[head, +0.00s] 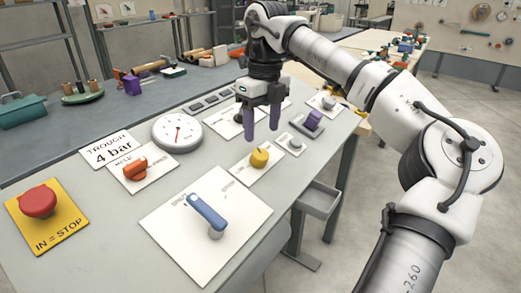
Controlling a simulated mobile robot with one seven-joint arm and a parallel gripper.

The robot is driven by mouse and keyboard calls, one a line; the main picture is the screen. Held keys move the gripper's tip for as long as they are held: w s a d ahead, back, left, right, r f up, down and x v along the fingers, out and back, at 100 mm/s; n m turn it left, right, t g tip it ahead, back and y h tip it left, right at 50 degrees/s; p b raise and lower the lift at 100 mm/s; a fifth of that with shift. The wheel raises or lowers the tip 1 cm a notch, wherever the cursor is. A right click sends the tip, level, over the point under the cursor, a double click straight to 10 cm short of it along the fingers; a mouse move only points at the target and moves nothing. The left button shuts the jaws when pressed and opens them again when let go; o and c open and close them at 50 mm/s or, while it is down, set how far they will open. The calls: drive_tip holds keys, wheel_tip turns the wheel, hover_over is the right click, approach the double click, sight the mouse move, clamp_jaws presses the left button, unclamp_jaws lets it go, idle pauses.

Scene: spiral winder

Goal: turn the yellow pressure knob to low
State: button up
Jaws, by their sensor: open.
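The yellow knob (259,157) sits on a small white label plate (247,170) on the grey panel, right of the middle. The plate's lettering is too small to read, so I cannot tell which setting the knob points to. My gripper (263,134) hangs above the panel with its purple fingers pointing down. It is open and empty, just behind and above the knob. I see no contact between the fingers and the knob.
A blue lever (206,213) on a white plate stands in front of the knob. A purple switch (313,120) and a small grey knob (295,143) are close on the right.

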sight(261, 153)
wheel_tip(261, 153, down, 7)
drive_tip(key=shift+s+a+r, duration=0.1)
drive_tip(key=shift+a, duration=0.05)
drive_tip(key=c, duration=1)
